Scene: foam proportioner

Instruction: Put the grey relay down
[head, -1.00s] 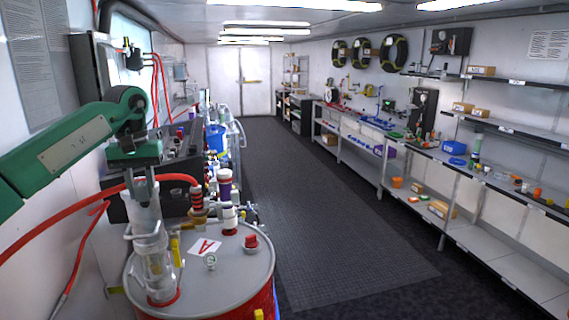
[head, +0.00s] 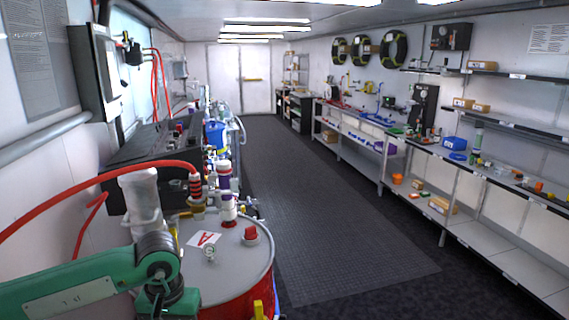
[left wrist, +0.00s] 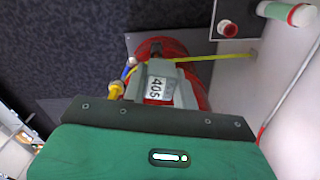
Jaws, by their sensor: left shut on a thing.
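My left arm comes in low at the left of the head view. Its gripper (head: 166,302) points down and is cut off by the bottom edge, so the fingertips and what they hold are hidden there. In the left wrist view, my left gripper (left wrist: 158,104) is shut on a grey block with a white label reading 405, the grey relay (left wrist: 162,72). A red rounded body (left wrist: 168,47) lies beyond the relay in that view; I cannot tell whether they touch. My right gripper is in neither view.
A red drum (head: 240,295) with a grey lid and a white card marked A (head: 204,239) stands beside my left arm. A translucent cylinder (head: 140,200) rises behind the wrist. A red hose (head: 90,190) arches over the left side. The floor aisle (head: 320,215) is clear.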

